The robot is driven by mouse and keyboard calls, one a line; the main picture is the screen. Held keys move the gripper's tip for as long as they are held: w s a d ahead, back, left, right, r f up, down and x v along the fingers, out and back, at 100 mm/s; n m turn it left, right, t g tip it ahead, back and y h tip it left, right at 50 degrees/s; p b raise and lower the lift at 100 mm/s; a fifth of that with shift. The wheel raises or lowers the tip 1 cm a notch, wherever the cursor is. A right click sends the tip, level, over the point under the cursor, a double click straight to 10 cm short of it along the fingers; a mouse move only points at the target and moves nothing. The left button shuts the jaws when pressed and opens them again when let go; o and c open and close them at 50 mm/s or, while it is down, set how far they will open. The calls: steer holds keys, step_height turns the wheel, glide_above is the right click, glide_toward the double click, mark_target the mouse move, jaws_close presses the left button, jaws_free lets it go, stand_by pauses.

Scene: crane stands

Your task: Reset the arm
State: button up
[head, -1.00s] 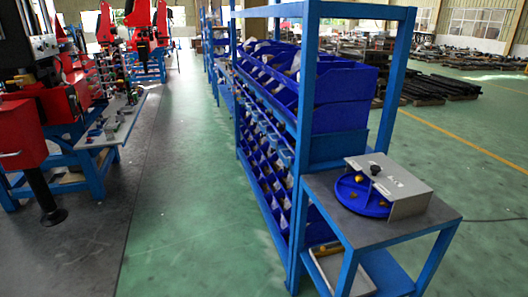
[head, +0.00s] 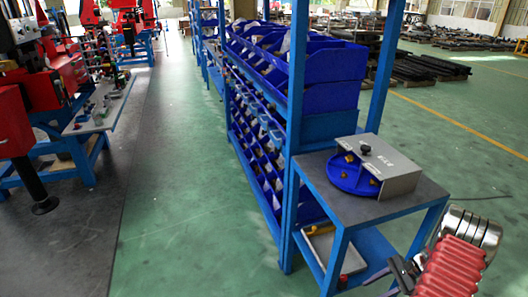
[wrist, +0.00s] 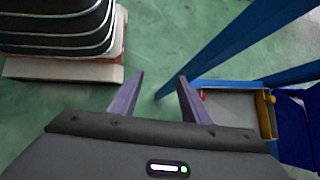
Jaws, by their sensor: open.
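My gripper (wrist: 157,98) shows in the wrist view with its two purple fingers apart and nothing between them. Green floor shows beyond the fingers. In the head view my arm enters at the lower right, with a red ribbed sleeve and silver rings. My gripper is partly in view there at the bottom edge (head: 378,278), in front of the lower part of the blue stand. Its fingertips are small in that view.
A blue stand with a grey top (head: 375,208) holds a blue round tray (head: 348,182) and a grey metal box (head: 392,163). A lower tray (head: 335,252) also shows in the wrist view (wrist: 232,108). Blue bins (head: 330,100) fill the rack. The green aisle (head: 180,200) is clear.

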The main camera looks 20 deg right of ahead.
steer(key=a+r+n+g+h, duration=0.1)
steer(key=a+r+n+h, duration=0.15)
steer(key=a+r, duration=0.4)
steer(key=a+r+n+g+h, duration=0.1)
steer(key=a+r+n, duration=0.3)
steer(key=r, duration=0.6)
steer(key=a+r+n+g+h, duration=0.1)
steer(key=a+r+n, duration=0.2)
steer(key=a+r, duration=0.35)
steer(key=s+a+r+n+t+h, duration=0.1)
steer(key=s+a+r+n+t, duration=0.2)
steer(key=a+r, duration=0.7)
steer(key=s+a+r+n+t+h, duration=0.2)
steer(key=s+a+r+n, duration=0.4)
steer(key=a+r, duration=0.5)
steer(key=shift+s+a+r+t, duration=0.25)
steer(key=shift+a+t, duration=0.15)
steer(key=shift+t, duration=0.3)
